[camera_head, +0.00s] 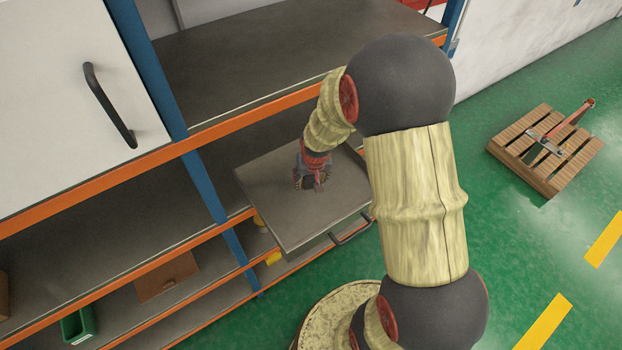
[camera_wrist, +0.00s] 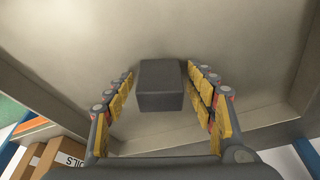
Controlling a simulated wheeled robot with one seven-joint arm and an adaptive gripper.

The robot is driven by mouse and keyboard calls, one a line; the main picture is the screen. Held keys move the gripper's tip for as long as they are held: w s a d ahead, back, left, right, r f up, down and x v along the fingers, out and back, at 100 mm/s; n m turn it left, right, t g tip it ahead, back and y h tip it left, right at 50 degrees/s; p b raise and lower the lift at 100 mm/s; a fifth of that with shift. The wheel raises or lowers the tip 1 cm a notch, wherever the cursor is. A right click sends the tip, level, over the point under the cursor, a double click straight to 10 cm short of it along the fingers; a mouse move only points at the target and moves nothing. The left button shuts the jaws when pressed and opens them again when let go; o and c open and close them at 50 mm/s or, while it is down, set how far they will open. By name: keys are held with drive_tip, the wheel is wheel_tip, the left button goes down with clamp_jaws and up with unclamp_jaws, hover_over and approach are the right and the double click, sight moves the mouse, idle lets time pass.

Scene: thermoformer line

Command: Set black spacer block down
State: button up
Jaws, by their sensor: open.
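The black spacer block (camera_wrist: 160,86) shows in the wrist view as a dark grey box between my fingers, with a gap on each side. It appears to rest on the grey surface of a pulled-out drawer or tray (camera_wrist: 235,40). My gripper (camera_wrist: 160,76) is open around the block, its yellow-padded fingers apart from it. In the head view my gripper (camera_head: 311,182) is low over the middle of the same drawer (camera_head: 290,225). There the block is hidden or cannot be told from the dark fingers.
The drawer sticks out from a blue and orange shelf rack (camera_head: 215,190), with a dark handle (camera_head: 352,231) at its front. A grey shelf (camera_head: 270,65) lies above and behind.

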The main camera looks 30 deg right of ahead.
drive_tip(key=shift+r, duration=0.5)
drive_tip(key=s+a+r+n+t+p, duration=0.1)
drive_tip(key=s+a+r, duration=0.25)
drive_tip(key=r, duration=0.45)
drive_tip(key=s+a+r, duration=0.3)
drive_tip(key=s+r, duration=0.1)
drive_tip(key=r, duration=0.5)
drive_tip(key=s+a+r+n+t+p, duration=0.1)
drive_tip(key=s+a+r, duration=0.2)
drive_tip(key=r, duration=0.5)
drive_tip(key=s+a+r+n, duration=0.1)
drive_tip(key=s+a+r, duration=0.1)
drive_tip(key=s, duration=0.3)
drive_tip(key=s+a+r+n+y, duration=0.1)
drive_tip(key=s+a+r, duration=0.2)
drive_tip(key=s, duration=0.3)
drive_tip(key=shift+r, duration=0.45)
wheel_tip(320, 180, down, 5)
drive_tip(key=b, duration=0.5)
